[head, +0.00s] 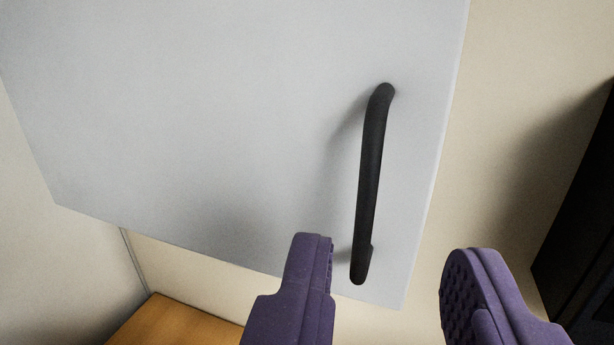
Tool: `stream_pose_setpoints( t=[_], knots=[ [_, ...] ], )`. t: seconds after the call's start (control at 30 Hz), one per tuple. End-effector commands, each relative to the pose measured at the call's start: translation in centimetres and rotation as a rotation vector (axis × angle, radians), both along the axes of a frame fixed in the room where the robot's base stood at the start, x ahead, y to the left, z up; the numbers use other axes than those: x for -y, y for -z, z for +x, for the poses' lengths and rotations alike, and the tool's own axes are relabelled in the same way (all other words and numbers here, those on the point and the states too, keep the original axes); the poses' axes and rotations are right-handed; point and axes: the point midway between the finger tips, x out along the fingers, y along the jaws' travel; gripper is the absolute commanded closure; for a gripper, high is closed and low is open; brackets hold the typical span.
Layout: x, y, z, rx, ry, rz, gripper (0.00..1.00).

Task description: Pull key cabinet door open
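The key cabinet door (220,120) is a light grey panel that fills the upper left and middle of the head view. It looks shut, though its hinge side cannot be made out clearly. A black bar handle (370,180) stands upright near its right edge. My gripper (390,262) has two purple fingers and is open and empty. Its left finger is just left of the handle's lower end, and its right finger is to the right, past the door's edge. The handle's lower end shows between the fingers, with neither finger visibly touching it.
A cream wall (520,60) lies behind and to the right of the cabinet. A dark object (585,220) stands at the right edge. A wooden surface (170,325) shows at the lower left, below the cabinet. A wall corner runs down at the left.

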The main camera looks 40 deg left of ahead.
Motion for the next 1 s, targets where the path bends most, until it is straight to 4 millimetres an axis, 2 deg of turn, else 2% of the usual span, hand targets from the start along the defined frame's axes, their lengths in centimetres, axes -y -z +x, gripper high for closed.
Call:
stream_pose_setpoints(
  t=[0.4,0.53,0.77,0.8,0.93,1.0],
  knots=[
    [-3.1,0.2,5.6,0.004,-0.005,0.005,0.64],
    [-3.5,0.2,6.4,0.003,-0.003,0.003,0.64],
    [-3.5,0.1,6.6,0.004,-0.003,0.003,0.64],
    [-3.5,0.1,6.6,0.004,-0.003,0.003,0.69],
    [-3.5,0.1,6.5,0.004,-0.003,0.003,0.99],
    [-3.5,0.1,6.5,0.004,-0.003,0.003,1.00]
  ],
)
